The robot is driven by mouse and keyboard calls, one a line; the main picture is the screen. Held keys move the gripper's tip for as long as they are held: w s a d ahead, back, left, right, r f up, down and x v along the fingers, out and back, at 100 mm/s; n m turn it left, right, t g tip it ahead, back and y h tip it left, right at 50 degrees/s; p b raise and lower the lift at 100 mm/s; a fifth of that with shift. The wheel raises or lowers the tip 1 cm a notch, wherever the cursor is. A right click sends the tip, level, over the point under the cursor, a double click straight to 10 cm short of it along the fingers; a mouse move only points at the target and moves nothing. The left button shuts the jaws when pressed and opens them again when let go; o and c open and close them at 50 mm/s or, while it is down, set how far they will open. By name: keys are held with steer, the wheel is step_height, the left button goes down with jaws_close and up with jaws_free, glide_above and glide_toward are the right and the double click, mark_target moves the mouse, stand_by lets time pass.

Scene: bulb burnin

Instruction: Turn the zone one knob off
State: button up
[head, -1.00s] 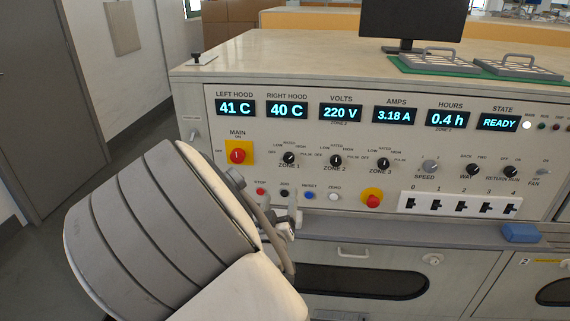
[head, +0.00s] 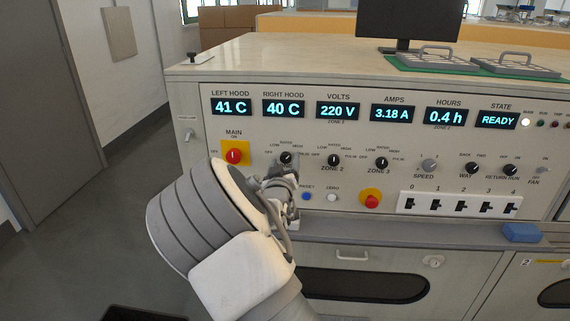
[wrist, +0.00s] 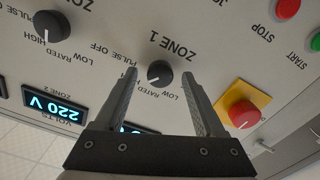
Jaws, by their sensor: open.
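The zone one knob (head: 286,157) is a small round black dial with a white pointer mark, on the panel's left half. In the head view the mark points to the upper right, towards the HIGH side. In the wrist view the knob (wrist: 160,73) appears upside down, with its mark to the lower left. My gripper (wrist: 159,76) is open, with one finger on either side of the knob and a visible gap at each side. In the head view my gripper (head: 284,174) is just below the knob and partly hides the ZONE 1 label.
The zone two knob (head: 334,160) and zone three knob (head: 381,163) are to the right. The red main switch (head: 233,156) on its yellow plate is close on the left. A blue button (head: 306,196) and a red emergency knob (head: 371,200) sit below.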

steer(key=shift+w, duration=0.35)
steer(key=shift+c, duration=0.4)
jaws_close()
